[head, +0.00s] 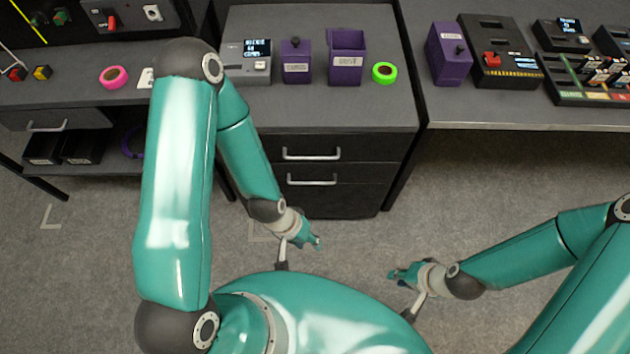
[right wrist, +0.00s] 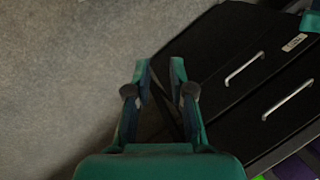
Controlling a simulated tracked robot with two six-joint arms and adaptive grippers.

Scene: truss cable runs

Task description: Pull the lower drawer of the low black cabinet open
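The low black cabinet (head: 345,200) stands below the middle of the grey-topped bench. It has two silver bar handles, one above the other. The lower drawer handle (head: 312,181) is uncovered, and both drawers look shut. In the right wrist view the cabinet front is tilted, with the lower handle (right wrist: 245,68) right of the fingers. My left gripper (head: 317,241) is in front of the cabinet, below the lower handle in the picture and apart from it; its finger gap is unclear. My right gripper (head: 391,274) is farther out to the right; in its wrist view its fingers (right wrist: 161,65) are apart and empty.
The upper handle (head: 311,154) is close above the lower one. Purple boxes (head: 346,60) and green tape (head: 385,72) stand on the bench top. A table leg (head: 400,180) is beside the cabinet's right side. The carpet (head: 350,245) in front is clear.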

